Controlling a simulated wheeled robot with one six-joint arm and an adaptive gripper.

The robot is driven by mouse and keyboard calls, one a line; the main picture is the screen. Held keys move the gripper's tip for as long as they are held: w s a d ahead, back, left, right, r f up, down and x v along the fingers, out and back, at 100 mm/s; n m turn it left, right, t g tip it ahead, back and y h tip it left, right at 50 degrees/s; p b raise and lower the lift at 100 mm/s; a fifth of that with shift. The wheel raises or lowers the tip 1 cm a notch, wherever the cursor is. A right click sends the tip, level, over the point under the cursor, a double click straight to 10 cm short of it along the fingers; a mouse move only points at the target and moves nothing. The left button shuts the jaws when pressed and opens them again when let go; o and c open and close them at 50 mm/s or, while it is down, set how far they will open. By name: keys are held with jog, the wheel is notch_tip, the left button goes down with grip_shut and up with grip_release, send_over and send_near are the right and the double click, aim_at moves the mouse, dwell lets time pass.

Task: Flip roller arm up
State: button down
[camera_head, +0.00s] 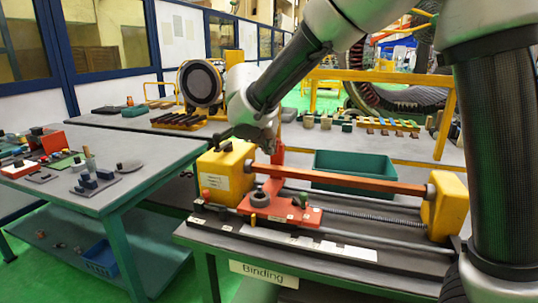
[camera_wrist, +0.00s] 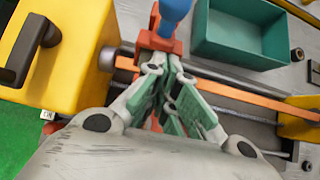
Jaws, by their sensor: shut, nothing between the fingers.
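The binding machine (camera_head: 300,235) stands on the table, with a yellow block at each end and an orange bar (camera_head: 345,180) between them. A red carriage (camera_head: 285,208) sits at its left part. A red upright (camera_head: 278,158) rises behind the bar and also shows in the wrist view (camera_wrist: 150,42), with a blue rounded piece (camera_wrist: 174,10) at its top. I cannot tell for certain which part is the roller arm. My gripper (camera_wrist: 172,108) is shut and empty, above the machine beside the red upright. Its fingers hide part of the carriage, and whether they touch it is unclear.
A green bin (camera_head: 355,172) lies behind the bar, close to my gripper in the wrist view (camera_wrist: 240,30). The yellow left block (camera_wrist: 60,60) has a black handle (camera_wrist: 28,48). A side table (camera_head: 110,190) holds small parts at the left.

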jog(key=w+r+g, duration=0.1)
jog(key=w+r+g+y, duration=0.1)
jog(key=r+g, duration=0.1)
jog(key=w+d+r+g+y, duration=0.1)
jog(key=r+g, duration=0.1)
jog(key=shift+d, duration=0.1)
jog(key=shift+w+d+r, duration=0.15)
jog(key=shift+w+r, duration=0.2)
jog(key=shift+r, duration=0.1)
jog(key=shift+w+r, duration=0.1)
jog(key=shift+r, duration=0.05)
jog(key=v, duration=1.1)
jog(key=shift+r, duration=0.3)
